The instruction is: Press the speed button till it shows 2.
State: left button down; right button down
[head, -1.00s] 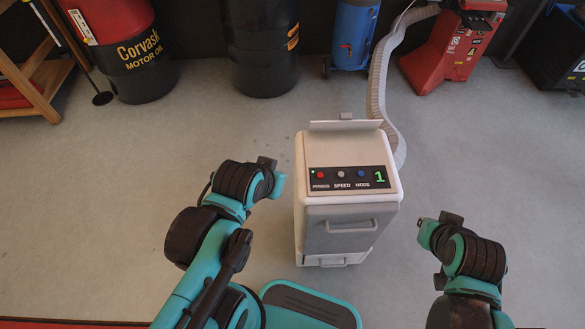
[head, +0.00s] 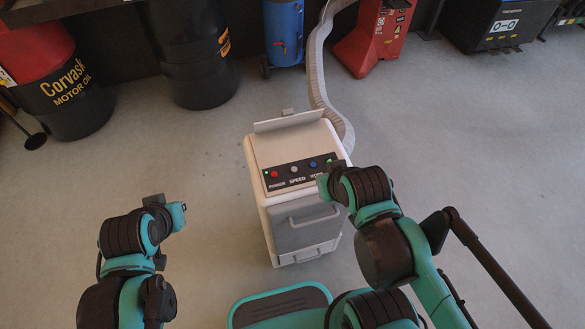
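A white box-shaped machine (head: 252,160) stands on the floor in the middle of the head view. Its black panel (head: 283,184) carries a red POWER button (head: 274,174), a grey SPEED button (head: 294,169) and a blue MODE button (head: 313,163). The green display (head: 330,161) is mostly hidden behind my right gripper, so its digit cannot be read. My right gripper (head: 323,184) is over the panel's right end, to the right of and nearer than the SPEED button; contact cannot be told. My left gripper (head: 178,207) is off to the machine's left, apart from it. Finger opening is unclear on both.
A grey hose (head: 316,75) runs from behind the machine towards the back. Oil drums (head: 68,100), a blue tank (head: 284,30) and a red stand (head: 374,38) line the back. The floor left of the machine is clear.

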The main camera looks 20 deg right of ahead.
pick_arm(q)
jog(key=w+d+r+h+p, duration=0.2)
jog(key=w+d, duration=0.6)
jog(key=d, duration=0.1)
jog(key=h+p, duration=0.2)
jog(key=h, duration=0.2)
send_over(293, 171)
notch_tip(293, 171, down, 8)
jog(key=shift+w+f+g+h, duration=0.1)
jog(key=shift+f+g+h, duration=0.15)
jog(key=shift+g, duration=0.25)
notch_tip(293, 171, down, 8)
jog(key=b, duration=0.6)
jog(key=shift+r, duration=0.2)
jog(key=shift+f+b, duration=0.55)
jog(key=shift+b, duration=0.05)
jog(key=shift+f, duration=0.1)
jog(key=shift+f+b, duration=0.3)
jog(key=shift+b, duration=0.15)
